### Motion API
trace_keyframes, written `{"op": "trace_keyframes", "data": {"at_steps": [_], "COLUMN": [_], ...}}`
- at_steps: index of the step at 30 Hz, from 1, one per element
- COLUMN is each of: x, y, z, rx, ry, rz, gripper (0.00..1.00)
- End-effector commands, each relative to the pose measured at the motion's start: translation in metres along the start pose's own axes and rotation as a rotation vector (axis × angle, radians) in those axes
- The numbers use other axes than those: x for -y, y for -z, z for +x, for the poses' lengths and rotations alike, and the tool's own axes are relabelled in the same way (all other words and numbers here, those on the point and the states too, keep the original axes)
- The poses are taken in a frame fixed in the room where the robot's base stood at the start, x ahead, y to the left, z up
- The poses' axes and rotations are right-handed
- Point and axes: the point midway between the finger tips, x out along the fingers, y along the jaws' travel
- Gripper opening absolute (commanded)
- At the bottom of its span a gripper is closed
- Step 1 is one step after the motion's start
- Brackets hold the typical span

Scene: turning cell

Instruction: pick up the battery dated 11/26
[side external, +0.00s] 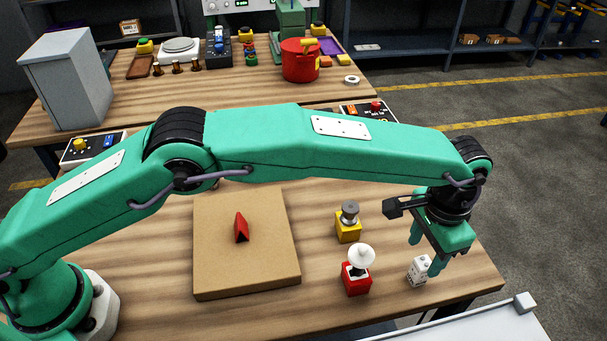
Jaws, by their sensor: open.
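My gripper (427,252) is open, pointing down near the right front of the near table. A small white block (418,272) with dark marks stands on the table just below and beside its fingers. One finger overlaps the block's right edge in the picture; I cannot tell whether they touch. The marks are too small to read, so I cannot tell whether this is a battery or what date it bears. No date 11/26 can be read anywhere in view.
Left of the white block stand a red block with a white knob (356,279) and a yellow block with a grey knob (348,230). A tan board (270,265) carries a red wedge (242,229). A white surface (480,325) lies beyond the front edge.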

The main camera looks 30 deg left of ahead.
Motion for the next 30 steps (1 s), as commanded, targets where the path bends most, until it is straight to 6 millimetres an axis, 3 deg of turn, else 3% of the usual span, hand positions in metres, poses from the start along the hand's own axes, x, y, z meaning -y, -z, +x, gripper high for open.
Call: {"op": "trace_keyframes", "data": {"at_steps": [12, 22, 30], "x": [0.000, 0.000, 0.000], "y": [0.000, 0.000, 0.002], "z": [0.024, 0.031, 0.059], "rx": [0.002, 0.001, 0.003], "ry": [0.000, 0.000, 0.000], "rz": [0.000, -0.001, -0.001], "gripper": [0.53, 0.53, 0.53]}}
